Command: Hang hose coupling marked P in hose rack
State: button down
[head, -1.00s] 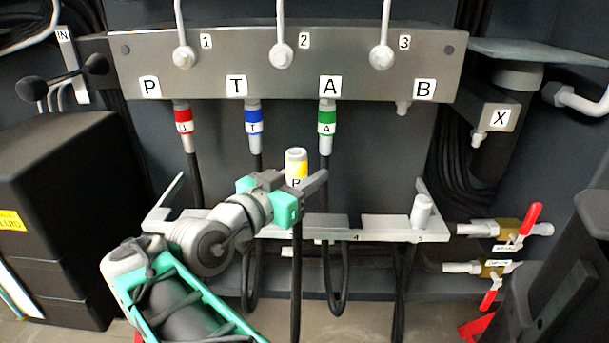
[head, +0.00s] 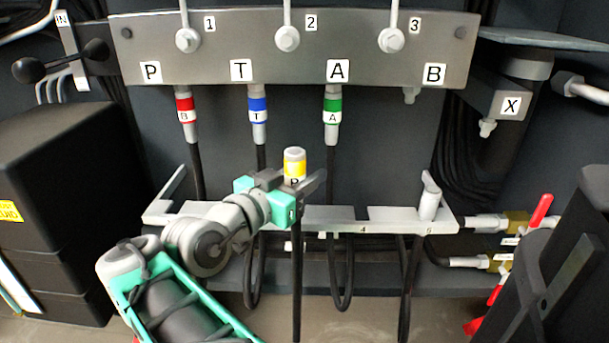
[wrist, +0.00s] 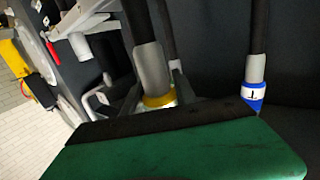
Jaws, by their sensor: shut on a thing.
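A grey piece (head: 430,200) stands at slot 5. My arm hides the rack's left numbers.
A manifold plate (head: 300,60) marked P, T, A, B is above the rack. Red-banded (head: 185,110), blue-banded (head: 257,112) and green-banded (head: 333,115) couplings hang from it. Red-handled valves (head: 540,212) are at right. A black box (head: 60,220) is at left.

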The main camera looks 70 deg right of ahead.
jog(key=d, duration=0.2)
jog(key=w+d, duration=0.2)
jog(key=d, duration=0.1)
jog(key=shift+d, duration=0.3)
jog(key=shift+b, duration=0.5)
jog(key=shift+f, duration=0.1)
dwell(0.4)
jog(key=shift+f+b, duration=0.4)
jog(key=shift+b, duration=0.2)
jog(key=shift+b, duration=0.4)
dwell(0.4)
